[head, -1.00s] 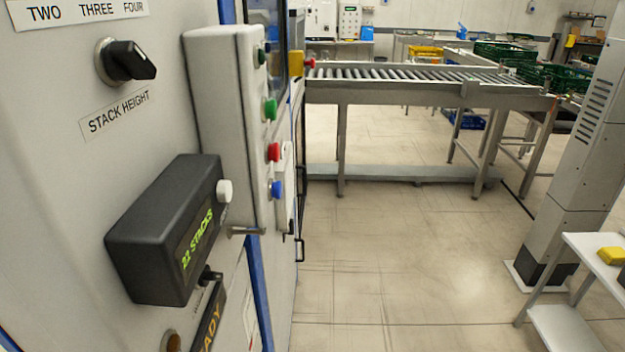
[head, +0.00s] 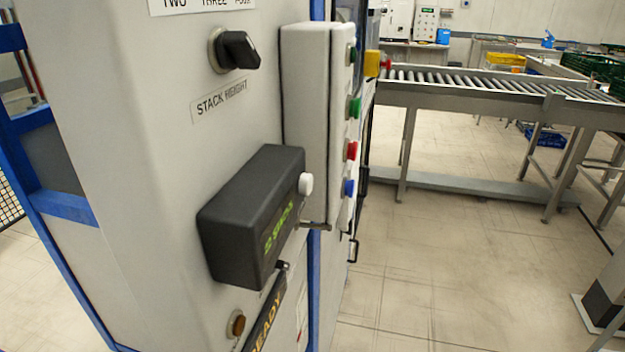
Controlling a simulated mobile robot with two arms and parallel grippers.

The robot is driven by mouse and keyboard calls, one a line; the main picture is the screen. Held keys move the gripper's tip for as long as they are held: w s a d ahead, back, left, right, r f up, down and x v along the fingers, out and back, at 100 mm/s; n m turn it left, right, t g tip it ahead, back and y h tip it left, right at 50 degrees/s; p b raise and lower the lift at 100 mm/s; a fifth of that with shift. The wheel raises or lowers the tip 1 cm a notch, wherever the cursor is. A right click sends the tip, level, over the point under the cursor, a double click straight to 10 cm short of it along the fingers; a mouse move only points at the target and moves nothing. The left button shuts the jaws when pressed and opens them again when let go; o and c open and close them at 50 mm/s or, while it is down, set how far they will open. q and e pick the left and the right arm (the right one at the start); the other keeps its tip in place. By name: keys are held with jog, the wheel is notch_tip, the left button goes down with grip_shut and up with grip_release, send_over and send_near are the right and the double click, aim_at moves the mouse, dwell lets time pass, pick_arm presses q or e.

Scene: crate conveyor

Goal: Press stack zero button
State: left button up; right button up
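A dark grey counter box (head: 245,218) sticks out from the light grey machine cabinet. Its face has a green lit display (head: 279,229), seen at a steep angle and hard to read now. A white round button (head: 305,184) sits on the box's right side, near its top. No label for the button can be read. Neither of my grippers is in the head view.
A button box (head: 308,105) beside the counter carries green, red and blue buttons. A black stack height knob (head: 238,50) is above. An amber lamp or button (head: 236,325) is below. A roller conveyor (head: 480,85) stands behind.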

pick_arm(q)
grip_shut()
jog(key=shift+a, duration=0.1)
dwell(1.3)
